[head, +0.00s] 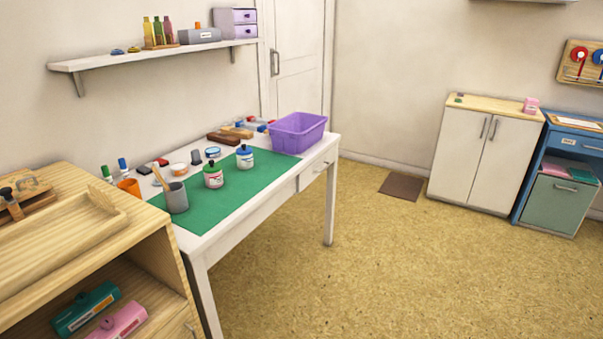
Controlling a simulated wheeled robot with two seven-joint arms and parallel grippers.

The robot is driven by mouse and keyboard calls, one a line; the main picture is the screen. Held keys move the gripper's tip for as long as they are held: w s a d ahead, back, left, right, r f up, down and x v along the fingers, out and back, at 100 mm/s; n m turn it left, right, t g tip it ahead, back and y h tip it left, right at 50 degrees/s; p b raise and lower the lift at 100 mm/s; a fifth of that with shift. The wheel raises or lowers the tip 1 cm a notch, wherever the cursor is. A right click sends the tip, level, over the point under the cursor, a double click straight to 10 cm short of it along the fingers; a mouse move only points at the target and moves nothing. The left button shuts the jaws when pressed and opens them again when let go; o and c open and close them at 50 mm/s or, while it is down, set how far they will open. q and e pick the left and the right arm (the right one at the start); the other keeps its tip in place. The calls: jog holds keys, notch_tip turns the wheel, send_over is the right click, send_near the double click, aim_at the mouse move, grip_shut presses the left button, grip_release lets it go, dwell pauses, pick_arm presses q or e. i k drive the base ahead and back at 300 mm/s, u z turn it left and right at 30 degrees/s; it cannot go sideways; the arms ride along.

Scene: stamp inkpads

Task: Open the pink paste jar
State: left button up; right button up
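I cannot make out for sure which thing is the pink paste jar. Neither of my grippers is in view.
A grey cup (176,198), an orange cup (129,187) and a purple bin (298,132) stand on the table. A wooden shelf unit (150,249) is at the near left. A brown mat (401,187) lies on the floor. The floor between table and white cabinet (480,155) is open.

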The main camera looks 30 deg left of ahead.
aim_at(212, 180)
jog(key=z, duration=0.3)
jog(key=i, duration=2.7)
jog(key=u, duration=2.1)
